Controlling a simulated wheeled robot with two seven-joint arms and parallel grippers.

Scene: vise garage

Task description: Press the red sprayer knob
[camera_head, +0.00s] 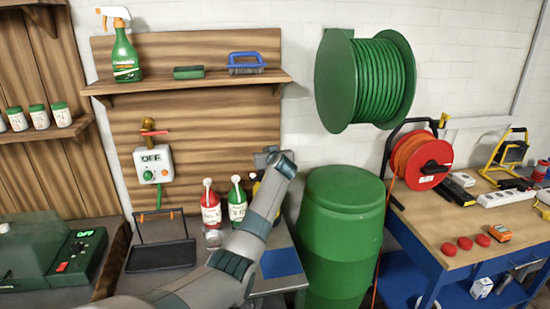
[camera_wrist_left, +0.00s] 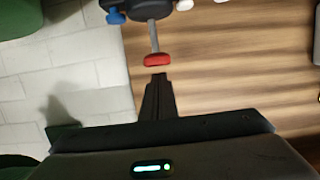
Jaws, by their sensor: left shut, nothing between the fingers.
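A red knob (camera_wrist_left: 157,60) sits on the end of a grey rod that sticks out of a dark device (camera_wrist_left: 152,8) in the left wrist view. The device also carries a blue knob (camera_wrist_left: 115,16) and pale ones, partly cut off by the top edge. My left gripper (camera_wrist_left: 160,78) is shut and empty, its fingertips just below the red knob with a small gap visible. In the head view my left gripper (camera_head: 266,157) is in front of the wall board's right edge. I cannot make out the red knob there; my arm likely covers it. My right gripper is not in view.
A red bottle (camera_head: 210,210) and a green bottle (camera_head: 237,205) stand left of my left arm. A green barrel (camera_head: 342,235) stands right of it, below a green hose reel (camera_head: 365,80). A shelf (camera_head: 190,84) runs above.

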